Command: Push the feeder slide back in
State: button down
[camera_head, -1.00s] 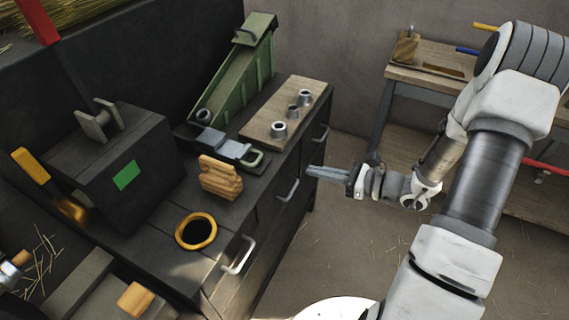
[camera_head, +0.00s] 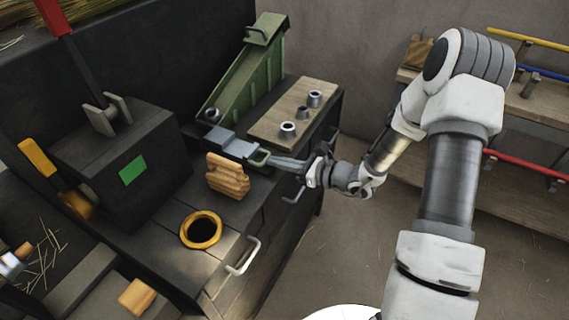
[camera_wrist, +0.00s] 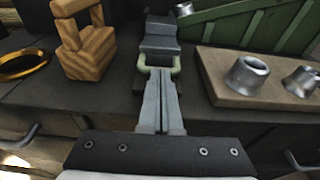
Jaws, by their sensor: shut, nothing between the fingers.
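The feeder slide (camera_head: 235,147) is a grey metal block with a pale green loop handle (camera_head: 261,157), lying at the foot of the green feeder chute (camera_head: 247,75) on the dark bench. In the wrist view the slide (camera_wrist: 160,40) points straight away from me, with its green handle (camera_wrist: 157,64) nearest. My gripper (camera_head: 272,159) is shut and empty. Its tips are at the handle, and in the wrist view the closed fingers (camera_wrist: 160,95) reach up to the loop. I cannot tell whether they touch it.
A wooden block (camera_head: 227,176) stands close to the slide's left. A board with several metal collars (camera_head: 262,125) lies to its right. A yellow ring (camera_head: 200,230) and a black box (camera_head: 135,160) are on the bench. Drawer handles (camera_head: 243,256) stick out from the bench front.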

aim_at(233, 145)
jog(key=x, duration=0.4)
jog(key=r+b+x, duration=0.1)
jog(key=x, duration=0.3)
jog(key=r+b+x, duration=0.1)
jog(key=x, duration=0.4)
jog(key=shift+w+a+r, duration=0.1)
jog(key=shift+a+r, duration=0.1)
jog(key=shift+a, duration=0.05)
jog(key=shift+w+a, duration=0.15)
jog(key=shift+a, duration=0.1)
jog(key=shift+r, duration=0.2)
jog(key=shift+a+r, duration=0.1)
